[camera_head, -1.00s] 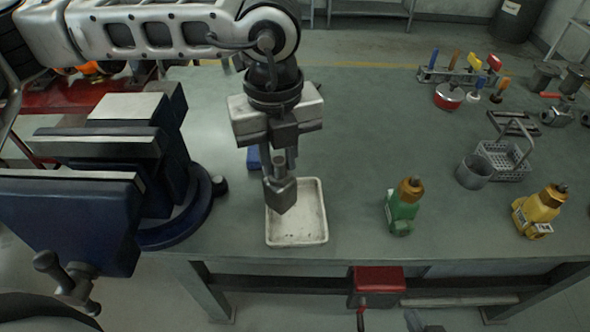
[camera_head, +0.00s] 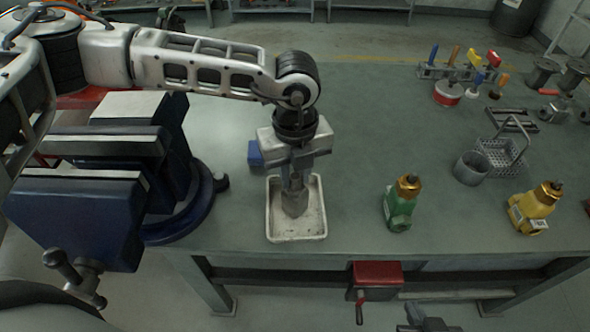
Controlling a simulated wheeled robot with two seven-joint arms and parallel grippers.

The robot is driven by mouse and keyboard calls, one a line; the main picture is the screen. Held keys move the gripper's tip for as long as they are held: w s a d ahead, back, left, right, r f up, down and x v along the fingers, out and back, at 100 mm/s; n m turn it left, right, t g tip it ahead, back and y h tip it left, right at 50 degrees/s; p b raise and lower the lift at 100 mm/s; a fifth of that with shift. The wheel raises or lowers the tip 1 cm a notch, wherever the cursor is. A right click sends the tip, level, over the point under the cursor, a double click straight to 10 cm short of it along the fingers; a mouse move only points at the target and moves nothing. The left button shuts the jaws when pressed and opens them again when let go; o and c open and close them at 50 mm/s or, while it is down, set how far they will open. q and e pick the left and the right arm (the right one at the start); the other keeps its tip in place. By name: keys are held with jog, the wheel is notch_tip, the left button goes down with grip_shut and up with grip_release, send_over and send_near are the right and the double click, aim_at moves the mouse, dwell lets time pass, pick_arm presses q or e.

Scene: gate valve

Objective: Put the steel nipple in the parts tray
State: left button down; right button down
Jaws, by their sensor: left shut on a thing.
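The parts tray (camera_head: 283,235) is a shallow off-white tray with a speckled floor, lying near the front edge of the green bench. My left gripper (camera_head: 294,206) points down over the tray, its fingertips in front of the tray's middle. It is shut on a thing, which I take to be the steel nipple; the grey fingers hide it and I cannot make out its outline. I cannot tell whether it touches the tray floor. My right gripper (camera_head: 426,320) shows only in part at the bottom edge, below the bench, and its jaws are unclear.
A large blue vise (camera_head: 165,190) stands left of the tray. A blue block (camera_head: 255,154) lies just behind the tray. Green (camera_head: 400,208) and yellow (camera_head: 535,210) valve bodies stand to the right. A grey cup (camera_head: 471,168) and basket (camera_head: 503,158) are farther back. The bench middle is clear.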

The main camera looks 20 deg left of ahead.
pick_arm(q)
jog(key=shift+f, duration=0.2)
jog(key=c, duration=1.2)
grip_release()
jog(key=shift+r, duration=0.1)
notch_tip(320, 180, up, 12)
jog(key=b, duration=0.1)
jog(key=shift+r, duration=0.15)
